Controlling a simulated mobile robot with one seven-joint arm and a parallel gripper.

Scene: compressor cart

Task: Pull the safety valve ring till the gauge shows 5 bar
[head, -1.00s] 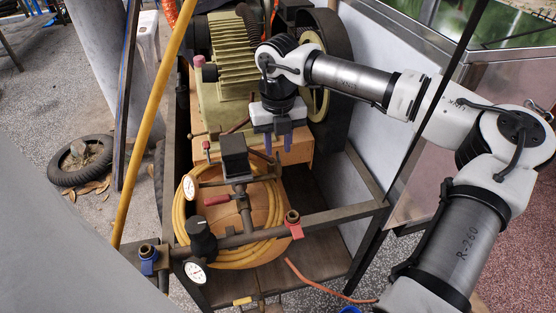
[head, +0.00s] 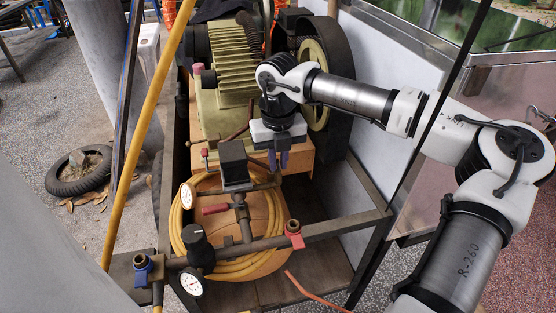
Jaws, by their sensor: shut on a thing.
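My gripper (head: 278,164) points down behind and right of the black box (head: 233,160) on the pipework. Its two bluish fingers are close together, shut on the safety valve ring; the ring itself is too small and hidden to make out. One white round gauge (head: 188,196) stands left of the box. A second white gauge (head: 191,283) sits lower, below the black knob (head: 200,246). Both needles are too small to read.
A red-handled lever (head: 215,209), a red coupling (head: 294,232) and a blue coupling (head: 143,269) crowd the pipes. A coiled yellow hose (head: 178,222) hangs behind. The green finned compressor (head: 228,62) and black wheel guard (head: 338,75) stand behind my gripper.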

